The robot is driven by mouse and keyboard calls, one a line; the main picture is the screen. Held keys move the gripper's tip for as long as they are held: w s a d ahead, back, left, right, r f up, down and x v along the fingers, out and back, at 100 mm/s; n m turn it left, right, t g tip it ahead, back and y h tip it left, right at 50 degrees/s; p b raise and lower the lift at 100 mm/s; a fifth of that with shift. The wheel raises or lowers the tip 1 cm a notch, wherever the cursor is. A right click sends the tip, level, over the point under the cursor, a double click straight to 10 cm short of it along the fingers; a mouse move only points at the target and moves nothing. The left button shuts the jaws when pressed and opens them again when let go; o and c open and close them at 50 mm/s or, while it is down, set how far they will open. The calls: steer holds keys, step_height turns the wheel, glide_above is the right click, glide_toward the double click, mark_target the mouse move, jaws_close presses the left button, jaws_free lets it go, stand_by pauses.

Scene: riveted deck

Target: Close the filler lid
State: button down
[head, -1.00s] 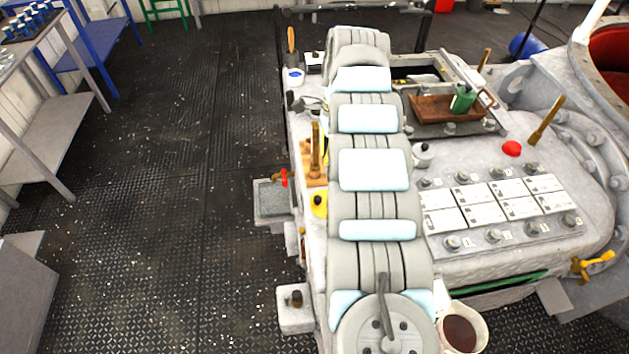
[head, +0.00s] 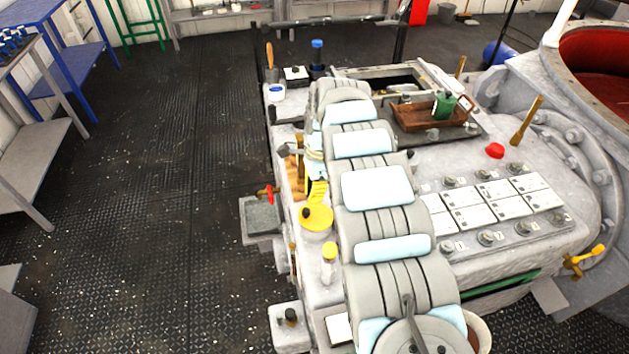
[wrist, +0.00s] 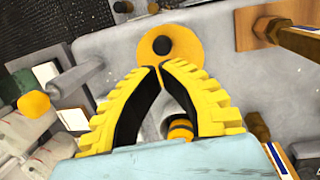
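A yellow round disc with a black knob (head: 317,218), which looks like the filler lid, lies on the grey machine top just left of my arm. My gripper (head: 318,200), with yellow ribbed fingers and black pads, is right behind the disc in the head view. In the wrist view its fingertips (wrist: 159,68) nearly meet, with nothing seen between them. They overlap the disc's near edge in the picture; contact is unclear.
A brass-coloured post on a wooden block (head: 299,165) stands close behind the gripper. A yellow-topped post (head: 329,262) stands in front of the disc. A red-handled tap (head: 268,194) sticks out left. A brown tray (head: 415,118) with a green can lies right. Open floor is left.

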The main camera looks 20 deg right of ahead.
mark_target(310, 219)
steer(key=shift+b+x, duration=0.5)
steer(key=shift+x, duration=1.6)
steer(key=shift+f, duration=0.15)
